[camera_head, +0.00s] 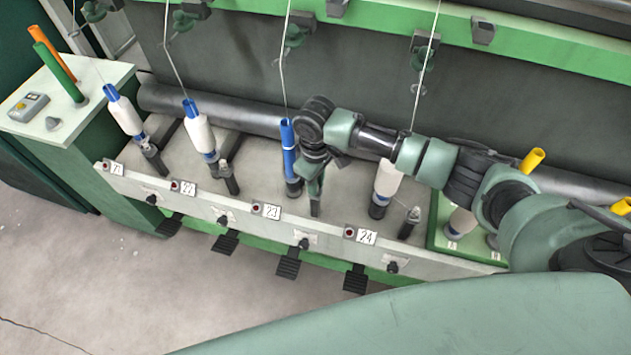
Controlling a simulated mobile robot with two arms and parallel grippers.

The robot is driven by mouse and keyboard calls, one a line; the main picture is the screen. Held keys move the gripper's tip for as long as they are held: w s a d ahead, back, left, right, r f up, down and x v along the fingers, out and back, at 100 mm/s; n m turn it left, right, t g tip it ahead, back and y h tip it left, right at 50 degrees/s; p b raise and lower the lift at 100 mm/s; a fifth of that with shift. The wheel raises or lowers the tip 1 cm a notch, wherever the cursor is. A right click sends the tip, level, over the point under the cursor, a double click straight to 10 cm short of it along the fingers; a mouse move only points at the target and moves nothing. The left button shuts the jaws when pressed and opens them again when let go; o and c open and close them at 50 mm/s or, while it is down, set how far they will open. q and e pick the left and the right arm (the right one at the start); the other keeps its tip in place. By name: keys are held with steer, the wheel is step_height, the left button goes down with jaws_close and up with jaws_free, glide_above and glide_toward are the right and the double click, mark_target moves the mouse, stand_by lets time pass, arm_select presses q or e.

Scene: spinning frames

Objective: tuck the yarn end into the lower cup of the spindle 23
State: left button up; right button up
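Spindle 23 (290,160) carries a bare blue tube, standing upright behind the label 23 (272,211). Its lower cup (294,187) is the dark part at the tube's foot, partly hidden by my gripper. A pale yarn (285,60) runs down from above to the tube's top; its loose end cannot be made out. My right gripper (315,205) points down just right of the tube, its tips near the cup's height. The fingers look close together, but whether they are open or shut, or hold yarn, is not clear. My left gripper is not in view.
Spindles 21 (125,112) and 22 (199,130) stand left with white yarn packages. Spindle 24's white package (388,180) stands right, below my forearm. A green tray (437,240) with bobbins is at right. A cabinet (95,80) with green and orange tubes is at far left.

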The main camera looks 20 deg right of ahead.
steer(key=o, duration=0.3)
steer(key=shift+r, duration=0.1)
step_height(320, 180, up, 8)
steer(key=shift+f, duration=0.2)
stand_by(0.5)
